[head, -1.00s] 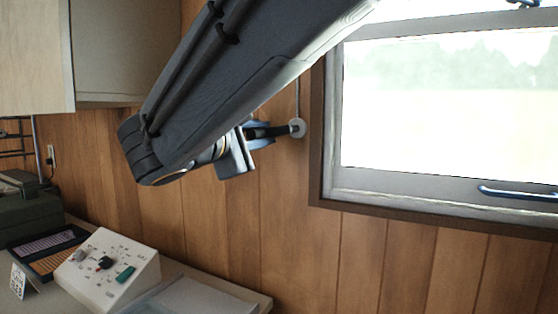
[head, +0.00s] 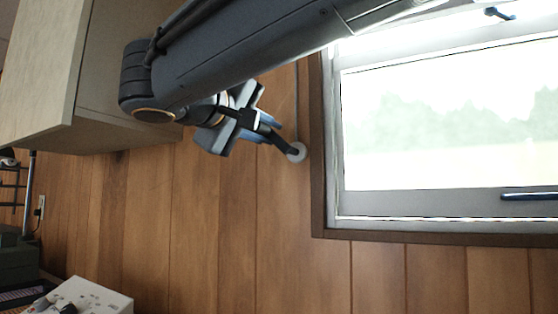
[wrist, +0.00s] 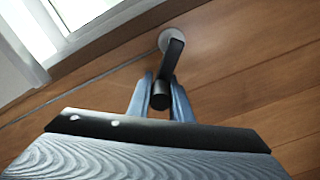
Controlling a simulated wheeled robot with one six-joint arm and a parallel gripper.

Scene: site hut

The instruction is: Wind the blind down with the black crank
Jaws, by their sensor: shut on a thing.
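The black crank (head: 284,144) comes off a pale round disc (head: 298,153) on the wood wall, just left of the window. Its arm points up and left from the disc. My gripper (head: 262,127) is shut on the crank's free end. In the wrist view the crank's handle (wrist: 160,101) sits between the two blue fingers of my gripper (wrist: 161,86), and the crank arm runs up to the disc (wrist: 172,40). A thin cord (head: 296,100) rises from the disc. I cannot make out the blind; the window (head: 440,130) shows bright glass with trees outside.
A wall cabinet (head: 125,120) hangs to the left, close to my arm. A white control box (head: 95,297) stands on the counter at bottom left. The wall below my gripper is clear.

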